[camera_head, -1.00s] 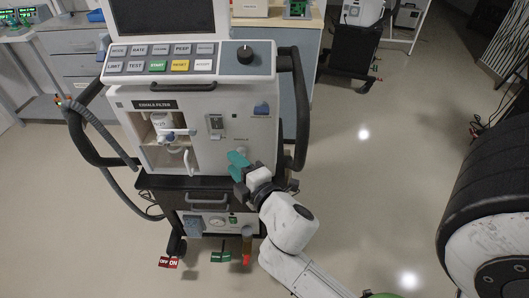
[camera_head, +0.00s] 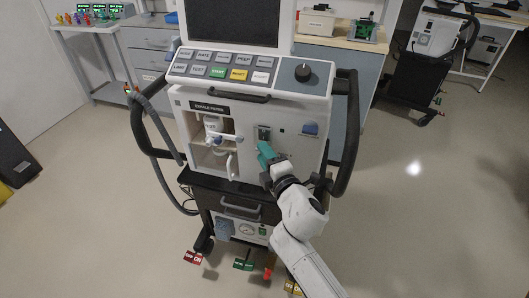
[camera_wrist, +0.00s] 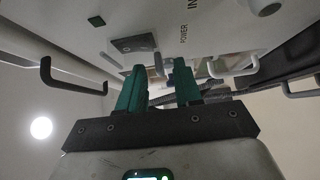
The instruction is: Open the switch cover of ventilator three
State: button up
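A white ventilator (camera_head: 285,158) stands in front of me in the head view; no number on it is readable. A small dark switch (camera_head: 264,133) with a light plate sits on its front panel, right of the exhale filter bay (camera_head: 209,140). My gripper (camera_head: 264,149) has teal fingers and is just below this switch. In the wrist view my gripper (camera_wrist: 160,72) is open, with a gap between the fingertips. A small grey part (camera_wrist: 159,64) shows at the gap, near a POWER label; it may be the switch cover. Whether the fingers touch it cannot be told.
A blue fitting (camera_head: 310,128) is right of the switch. A black side handle (camera_head: 347,125) curves along the right, and a hose (camera_head: 150,125) hangs at the left. A counter (camera_head: 345,60) and another machine (camera_head: 430,50) stand behind. Floor at right is clear.

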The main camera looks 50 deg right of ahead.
jog(key=shift+w+d, duration=0.15)
jog(key=shift+w, duration=0.1)
jog(key=shift+c, duration=0.5)
grip_shut()
